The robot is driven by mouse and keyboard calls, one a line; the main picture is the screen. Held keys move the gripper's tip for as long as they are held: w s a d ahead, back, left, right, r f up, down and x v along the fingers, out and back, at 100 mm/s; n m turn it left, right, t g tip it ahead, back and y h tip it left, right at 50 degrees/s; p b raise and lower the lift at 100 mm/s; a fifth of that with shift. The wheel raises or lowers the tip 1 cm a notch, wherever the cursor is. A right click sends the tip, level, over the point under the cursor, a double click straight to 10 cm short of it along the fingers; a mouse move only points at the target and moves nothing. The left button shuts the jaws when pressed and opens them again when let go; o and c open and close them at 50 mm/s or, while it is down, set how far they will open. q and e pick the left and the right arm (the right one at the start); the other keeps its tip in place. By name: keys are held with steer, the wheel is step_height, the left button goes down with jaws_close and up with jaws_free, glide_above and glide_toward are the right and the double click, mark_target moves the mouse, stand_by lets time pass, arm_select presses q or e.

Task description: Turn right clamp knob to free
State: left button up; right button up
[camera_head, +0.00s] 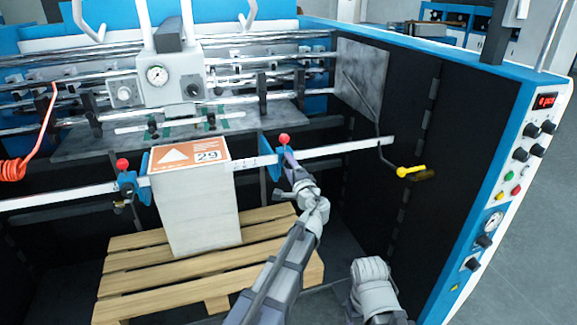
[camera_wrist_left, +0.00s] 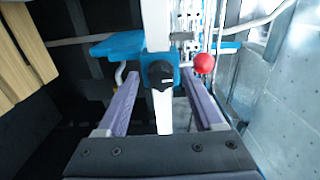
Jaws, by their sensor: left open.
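The right clamp (camera_head: 285,152) is a blue block with a red ball on top, on a white horizontal bar. In the left wrist view the blue clamp (camera_wrist_left: 186,85) carries a black round knob (camera_wrist_left: 160,73) with a small white mark, and the red ball (camera_wrist_left: 204,63) is to its right. My left gripper (camera_head: 289,166) is at the right clamp. Its two purple-grey fingers (camera_wrist_left: 160,80) are open, one on each side of the knob, with visible gaps. In the head view the gripper hides the knob.
A left clamp (camera_head: 128,184) with a red ball sits on the same bar. A paper stack (camera_head: 195,205) stands on a wooden pallet (camera_head: 150,285) left of my arm. A yellow-handled crank (camera_head: 412,172) hangs to the right. The blue control panel (camera_head: 510,160) bounds the right side.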

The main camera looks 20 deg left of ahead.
arm_select(q)
steer(key=v, duration=0.7)
steer(key=s+d+f+n+g+h, duration=0.25)
steer(key=s+f+n+g, duration=0.5)
steer(key=s+f, duration=0.7)
steer(key=s+d+f+g+h, duration=0.3)
steer(key=s+d+g, duration=0.1)
steer(key=s, duration=0.3)
steer(key=s+d+f+g+h, duration=0.3)
steer(key=s+d+f, duration=0.1)
steer(key=s+d, duration=0.2)
steer(key=shift+s+g, duration=0.35)
steer(key=shift+s, duration=0.5)
steer(key=shift+d+f, duration=0.1)
steer(key=shift+f, duration=0.05)
